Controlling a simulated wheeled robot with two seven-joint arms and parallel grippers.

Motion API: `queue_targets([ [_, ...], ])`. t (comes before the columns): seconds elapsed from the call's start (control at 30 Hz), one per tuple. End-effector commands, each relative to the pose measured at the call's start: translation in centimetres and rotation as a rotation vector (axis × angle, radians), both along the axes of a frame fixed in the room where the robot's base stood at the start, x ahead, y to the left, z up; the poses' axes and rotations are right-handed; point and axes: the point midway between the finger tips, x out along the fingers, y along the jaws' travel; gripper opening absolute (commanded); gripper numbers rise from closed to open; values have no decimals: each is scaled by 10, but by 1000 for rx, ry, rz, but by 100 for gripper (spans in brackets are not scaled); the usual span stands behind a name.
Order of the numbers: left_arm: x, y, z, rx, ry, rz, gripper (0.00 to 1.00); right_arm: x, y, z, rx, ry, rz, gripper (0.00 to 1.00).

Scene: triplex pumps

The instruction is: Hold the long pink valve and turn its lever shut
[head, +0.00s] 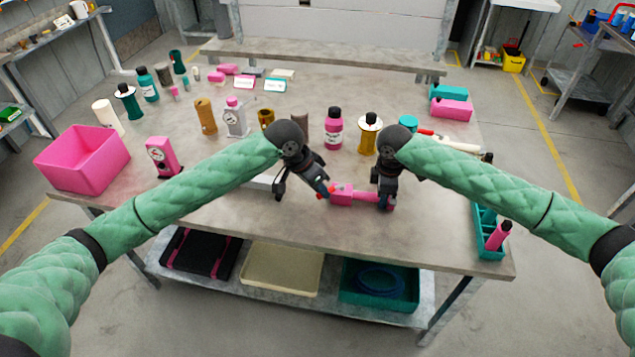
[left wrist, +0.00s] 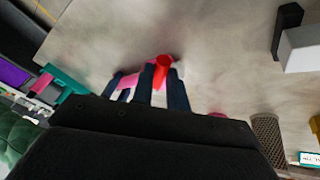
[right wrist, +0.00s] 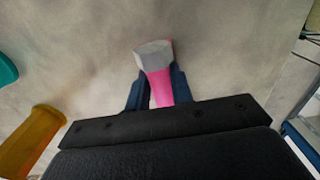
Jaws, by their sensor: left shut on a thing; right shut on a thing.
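The long pink valve (head: 350,194) lies level near the front edge of the table, between my two grippers. My right gripper (head: 387,201) is shut on its right-hand part. In the right wrist view the pink body (right wrist: 158,90) sits between the fingers, its grey end (right wrist: 153,53) sticking out beyond them. My left gripper (head: 323,190) is at the valve's left end, shut on the red lever. In the left wrist view the red lever (left wrist: 161,70) stands between the fingers, with the pink body (left wrist: 129,80) beside and behind it. The lever's exact angle is hard to tell.
The grey table (head: 290,225) is clear in front of the valve. A pink bin (head: 82,160) is at the left, a teal tray (head: 484,235) at the front right.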

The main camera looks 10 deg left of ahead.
Motion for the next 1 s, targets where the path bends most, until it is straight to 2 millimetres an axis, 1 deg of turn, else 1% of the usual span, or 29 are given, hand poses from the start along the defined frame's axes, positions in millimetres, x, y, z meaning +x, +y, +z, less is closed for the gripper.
queue_targets([
  [0.2, -12, -12, 0, -2, 1, 201, 0, 0, 0, 0, 1, 0, 0, 0],
  [0.6, -24, -35, 0, -2, 2, 563, 0, 0, 0, 0, 1, 0, 1, 0],
  [0.8, -25, -43, 0, -2, 1, 698, 0, 0, 1, 0, 1, 0, 1, 0],
  [1.0, -26, -49, 0, -1, 1, 786, 0, 0, 1, 1, 1, 0, 1, 0],
])
